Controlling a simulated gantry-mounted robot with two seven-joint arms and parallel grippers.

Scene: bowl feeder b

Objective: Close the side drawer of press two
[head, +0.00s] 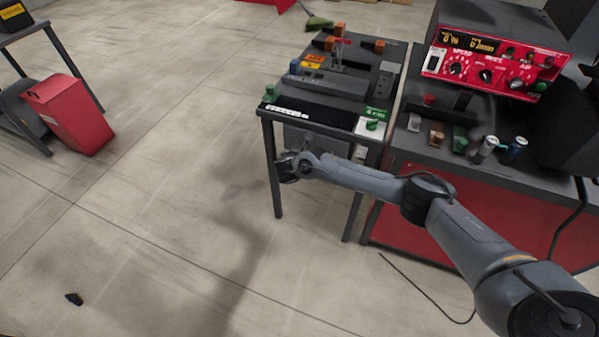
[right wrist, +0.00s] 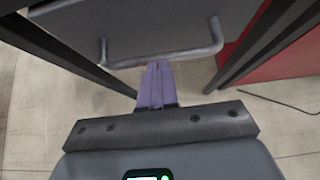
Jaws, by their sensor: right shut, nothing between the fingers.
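A grey drawer (right wrist: 150,25) with a bar handle (right wrist: 205,52) fills the top of the right wrist view. The drawer also shows in the head view (head: 325,143), under the front of the small dark workbench, partly behind my arm. My right gripper (right wrist: 159,64) has its purple fingers pressed together and empty, with the tips at the middle of the handle bar. I cannot tell whether they touch it. In the head view, the right gripper (head: 287,166) is in front of the bench, below its top. How far out the drawer stands is unclear. My left gripper is out of view.
The small bench (head: 285,116) has thin dark legs on both sides of the drawer and carries a press-like fixture (head: 335,82). A red cabinet (head: 470,195) with a control box (head: 495,60) stands to its right.

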